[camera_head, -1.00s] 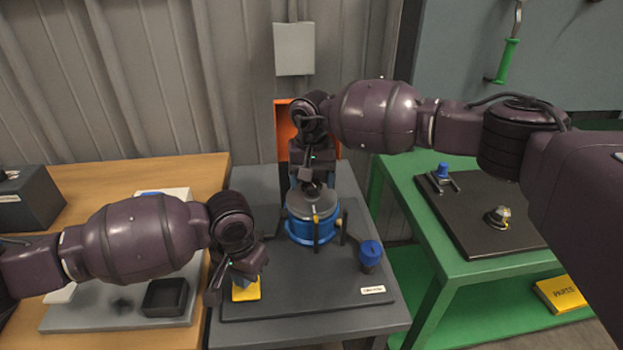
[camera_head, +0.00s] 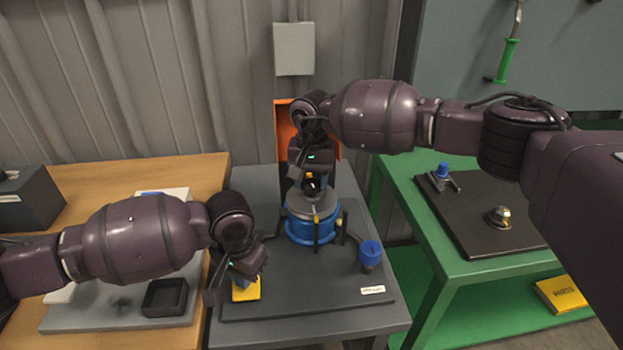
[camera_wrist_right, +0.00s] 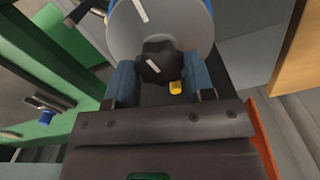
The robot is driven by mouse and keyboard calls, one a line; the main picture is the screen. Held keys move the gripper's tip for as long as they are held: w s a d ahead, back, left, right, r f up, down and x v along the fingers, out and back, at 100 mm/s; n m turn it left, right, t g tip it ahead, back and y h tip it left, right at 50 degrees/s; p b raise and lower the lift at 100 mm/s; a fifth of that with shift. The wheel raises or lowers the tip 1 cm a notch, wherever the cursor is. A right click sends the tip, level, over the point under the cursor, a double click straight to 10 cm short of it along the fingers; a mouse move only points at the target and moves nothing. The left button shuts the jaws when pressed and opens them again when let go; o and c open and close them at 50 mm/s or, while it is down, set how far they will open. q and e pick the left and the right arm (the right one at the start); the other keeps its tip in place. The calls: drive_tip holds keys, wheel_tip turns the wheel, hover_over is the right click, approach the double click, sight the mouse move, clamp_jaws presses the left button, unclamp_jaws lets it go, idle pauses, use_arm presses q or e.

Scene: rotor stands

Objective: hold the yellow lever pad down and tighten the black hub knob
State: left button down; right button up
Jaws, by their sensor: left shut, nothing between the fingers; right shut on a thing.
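The yellow lever pad (camera_head: 246,291) is at the front left of the dark base plate. My left gripper (camera_head: 243,279) is shut and empty, with its fingertips down at the pad; they look to be on it, but the arm hides part of the contact. The black hub knob (camera_wrist_right: 160,62), with a white mark, sits on top of the grey disc (camera_wrist_right: 185,25) of the blue rotor stand (camera_head: 312,228). My right gripper (camera_wrist_right: 160,80) is shut on the knob, one blue finger on each side. In the head view the knob is partly hidden below this gripper (camera_head: 308,182).
A blue-capped post (camera_head: 370,254) stands right of the rotor, and thin posts stand around it. The wooden table (camera_head: 200,182) at left holds a tray and black box. The green bench (camera_head: 470,268) at right holds a dark board with small parts. The plate's front is clear.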

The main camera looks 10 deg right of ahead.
drive_tip(key=o, duration=0.3)
drive_tip(key=shift+m, duration=0.5)
drive_tip(key=o, duration=0.5)
drive_tip(key=shift+c, duration=0.2)
drive_tip(key=shift+r, duration=4)
